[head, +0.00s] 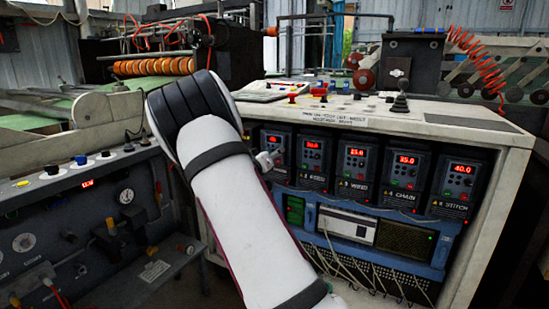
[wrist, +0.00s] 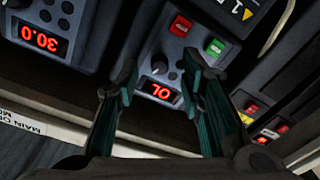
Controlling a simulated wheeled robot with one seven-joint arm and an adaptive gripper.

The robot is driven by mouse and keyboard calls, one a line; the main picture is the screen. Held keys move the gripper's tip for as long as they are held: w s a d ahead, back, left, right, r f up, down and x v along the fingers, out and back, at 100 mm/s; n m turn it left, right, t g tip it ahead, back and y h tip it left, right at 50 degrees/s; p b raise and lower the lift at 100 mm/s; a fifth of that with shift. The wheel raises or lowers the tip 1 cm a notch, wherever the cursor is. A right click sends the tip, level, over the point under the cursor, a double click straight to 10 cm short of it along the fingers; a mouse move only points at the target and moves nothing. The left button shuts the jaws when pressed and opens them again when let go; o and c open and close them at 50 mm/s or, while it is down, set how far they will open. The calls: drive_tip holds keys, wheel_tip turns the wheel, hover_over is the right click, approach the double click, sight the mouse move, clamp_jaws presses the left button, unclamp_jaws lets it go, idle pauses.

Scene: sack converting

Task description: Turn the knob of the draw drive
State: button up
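My gripper (head: 268,158) is at the front of the leftmost drive (head: 275,134) in the head view, partly covering it. The drive's name label is hidden, so I cannot read whether it says draw. In the wrist view this drive appears upside down, with a red display (wrist: 161,92) partly cut off, a red button (wrist: 181,26) and a green button (wrist: 215,47). A small dark knob (wrist: 160,63) is beside the display. My gripper in the wrist view (wrist: 160,72) is open, its fingers on either side of the knob with gaps. Contact is not visible.
Several similar drives stand in a row to the right, including the chain drive (head: 401,175) and stitch drive (head: 459,183). The cabinet top (head: 375,117) overhangs them. A blue rack unit (head: 350,228) with hanging cables is below. A grey control panel (head: 85,215) stands at left.

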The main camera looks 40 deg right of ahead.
drive_tip(key=shift+w+d, duration=0.25)
drive_tip(key=shift+d, duration=0.35)
clamp_jaws()
drive_tip(key=shift+r+p, duration=0.1)
drive_tip(key=shift+p, duration=0.55)
drive_tip(key=shift+a+n+p, duration=0.1)
drive_tip(key=shift+n+p, duration=5.1)
drive_tip(key=shift+p, duration=0.5)
